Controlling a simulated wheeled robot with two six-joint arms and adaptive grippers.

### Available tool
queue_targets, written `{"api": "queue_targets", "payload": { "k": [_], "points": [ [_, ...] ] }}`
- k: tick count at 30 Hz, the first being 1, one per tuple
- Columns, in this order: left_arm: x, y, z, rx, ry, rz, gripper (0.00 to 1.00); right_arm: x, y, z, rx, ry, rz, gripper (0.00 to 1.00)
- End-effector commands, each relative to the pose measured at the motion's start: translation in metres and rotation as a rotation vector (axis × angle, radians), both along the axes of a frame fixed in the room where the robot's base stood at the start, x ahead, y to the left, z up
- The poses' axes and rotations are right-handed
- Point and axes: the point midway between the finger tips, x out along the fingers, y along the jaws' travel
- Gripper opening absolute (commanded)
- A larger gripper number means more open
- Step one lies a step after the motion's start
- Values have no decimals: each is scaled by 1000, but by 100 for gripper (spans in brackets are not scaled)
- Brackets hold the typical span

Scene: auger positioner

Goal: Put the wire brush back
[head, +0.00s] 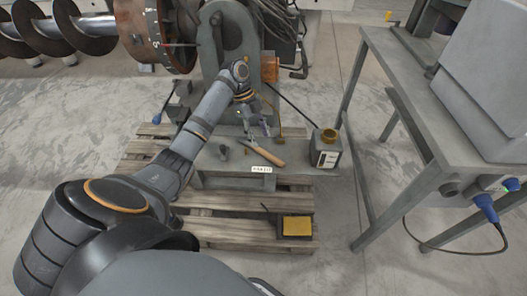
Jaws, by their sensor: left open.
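A tool with a wooden handle, which looks like the wire brush (262,153), lies at a slant on the grey base plate (215,160) of the positioner. My left arm reaches in from the lower left. Its gripper (262,127) is open, just above and behind the brush. I cannot tell whether the fingers touch the brush. The brush's upper-left end is small and its bristles are not clear. My right gripper is not in view.
A grey can with a yellow top (326,148) stands right of the brush. A white label (263,169) is on the plate's front edge. A yellow-topped item (297,226) lies on the wooden pallet (225,228). A metal table (400,80) stands right, the auger (85,40) back left.

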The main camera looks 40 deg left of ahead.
Motion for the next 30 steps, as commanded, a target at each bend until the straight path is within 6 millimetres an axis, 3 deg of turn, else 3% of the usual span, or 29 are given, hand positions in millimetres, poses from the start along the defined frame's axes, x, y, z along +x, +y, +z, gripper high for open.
{"api": "queue_targets", "payload": {
  "k": [8, 16, 24, 30],
  "points": [
    [-1, -7, -16, 1, 0, 1, 47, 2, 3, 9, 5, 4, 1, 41],
    [-4, -25, -56, 0, 0, 1, 47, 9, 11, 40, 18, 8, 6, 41],
    [-4, -27, -60, 2, -2, 2, 47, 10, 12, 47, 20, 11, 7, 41],
    [-4, -27, -59, 2, -1, 1, 22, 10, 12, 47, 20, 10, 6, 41]
  ]
}}
